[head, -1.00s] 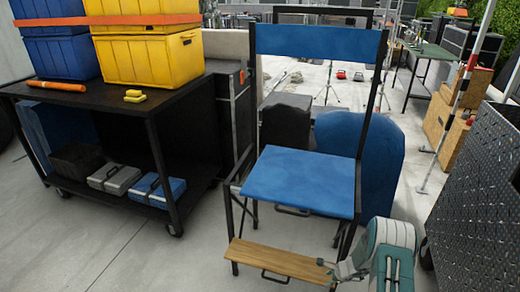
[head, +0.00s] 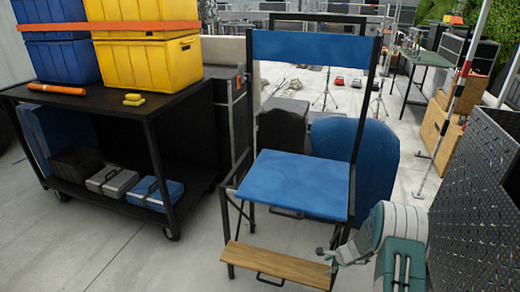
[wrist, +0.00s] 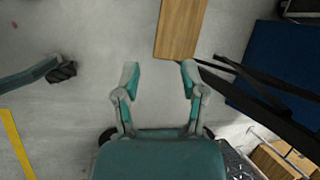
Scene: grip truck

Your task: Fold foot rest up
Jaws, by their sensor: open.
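The foot rest (head: 278,264) is a flat wooden plank with a dark handle at its front edge. It sticks out low at the front of a tall director's chair with a blue seat (head: 295,183) and a black frame. In the wrist view the plank (wrist: 181,28) lies ahead of the fingers, with its near end just beyond them. My gripper (head: 328,256) is at the plank's right end, close to the chair's front right leg. In the wrist view my gripper (wrist: 160,74) has its fingers spread with bare floor between them. Contact with the plank cannot be told.
A black cart (head: 150,118) with yellow and blue bins stands left of the chair. A blue rounded object (head: 370,165) sits behind the chair. A dark perforated panel (head: 480,195) is close on the right. The floor in front of the cart is clear.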

